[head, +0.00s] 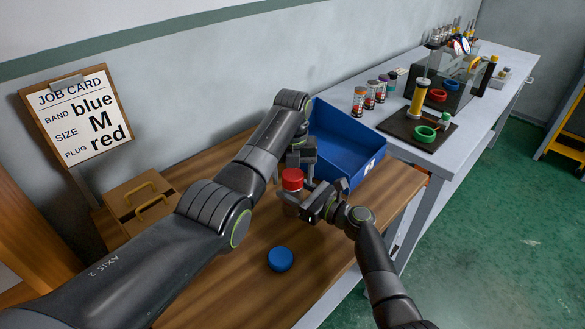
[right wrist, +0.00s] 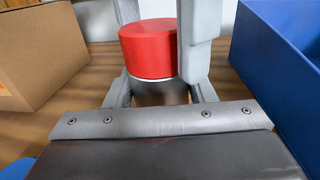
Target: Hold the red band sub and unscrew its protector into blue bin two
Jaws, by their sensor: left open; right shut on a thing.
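A sub with a grey metal body (right wrist: 158,93) stands upright on the wooden table, with a red protector (head: 292,179) on its top. The protector also shows in the right wrist view (right wrist: 148,50). I cannot make out a separate band on the body. My right gripper (head: 306,203) is shut on the body, below the protector. My left gripper (head: 302,172) is open and comes down from above, its fingers on either side of the protector in the right wrist view. I cannot tell whether they touch it. A blue bin (head: 373,166) stands just behind; its number is unreadable.
A blue cap (head: 280,259) lies on the table in front. A cardboard box (head: 132,203) with handles and a job card (head: 78,115) reading blue, M, red are at left.

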